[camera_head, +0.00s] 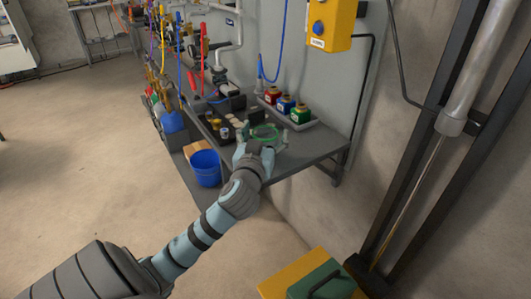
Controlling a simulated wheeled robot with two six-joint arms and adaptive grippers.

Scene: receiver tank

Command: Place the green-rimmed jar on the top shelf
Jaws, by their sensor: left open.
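The green-rimmed jar (265,131) is on or just above the grey bench top (310,149), near its front right corner. My left gripper (262,134) reaches in from the lower left. It is open, with its fingers spread at either side of the jar's green rim. The gripper hides the jar's lower body, so I cannot tell whether the fingers touch it. I cannot make out for certain which surface is the top shelf. My right gripper is not in view.
Red, blue and green containers (286,104) stand in a tray behind the jar. A dark tray with small items (219,126) lies to its left. A blue bucket (205,167) stands below the bench. A yellow box (331,25) hangs on the wall. The floor at left is clear.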

